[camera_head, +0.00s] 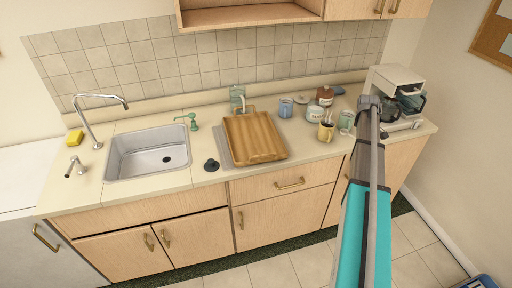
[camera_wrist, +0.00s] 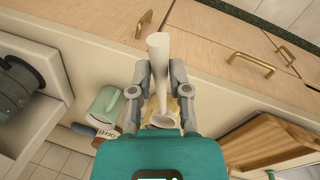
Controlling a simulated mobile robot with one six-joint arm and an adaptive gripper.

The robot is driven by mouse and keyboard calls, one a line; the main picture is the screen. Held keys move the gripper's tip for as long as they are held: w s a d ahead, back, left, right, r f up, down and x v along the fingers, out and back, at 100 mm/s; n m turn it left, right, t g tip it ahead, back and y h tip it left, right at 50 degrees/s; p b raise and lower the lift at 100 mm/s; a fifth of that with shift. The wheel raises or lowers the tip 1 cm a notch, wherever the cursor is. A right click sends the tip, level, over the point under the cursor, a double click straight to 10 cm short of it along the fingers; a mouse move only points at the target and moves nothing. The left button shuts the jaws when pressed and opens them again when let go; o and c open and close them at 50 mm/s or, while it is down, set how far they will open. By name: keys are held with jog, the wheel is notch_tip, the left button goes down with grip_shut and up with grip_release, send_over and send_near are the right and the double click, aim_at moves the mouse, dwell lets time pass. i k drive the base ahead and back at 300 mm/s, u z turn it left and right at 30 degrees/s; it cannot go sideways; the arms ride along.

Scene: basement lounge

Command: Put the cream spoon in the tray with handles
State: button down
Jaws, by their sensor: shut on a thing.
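The cream spoon (camera_wrist: 157,45) is held upright between the two fingers of my gripper (camera_wrist: 158,82) in the wrist view. Its lower part is partly hidden by the fingers. The wooden tray with handles (camera_head: 253,138) lies on the counter right of the sink, and looks empty. It also shows at the lower right of the wrist view (camera_wrist: 262,143), apart from the gripper.
A coffee maker (camera_head: 402,104) stands at the counter's right end. A green mug (camera_head: 346,121), a white jar (camera_head: 315,114) and a blue cup (camera_head: 286,107) stand near the yellow mug. The sink (camera_head: 148,152) is left of the tray, with a black stopper (camera_head: 211,165) between them.

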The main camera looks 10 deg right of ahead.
aim_at(257, 148)
jog(key=u, duration=0.05)
jog(key=k, duration=1.4)
jog(key=z, duration=0.5)
jog(key=i, duration=1.7)
jog(key=u, duration=0.6)
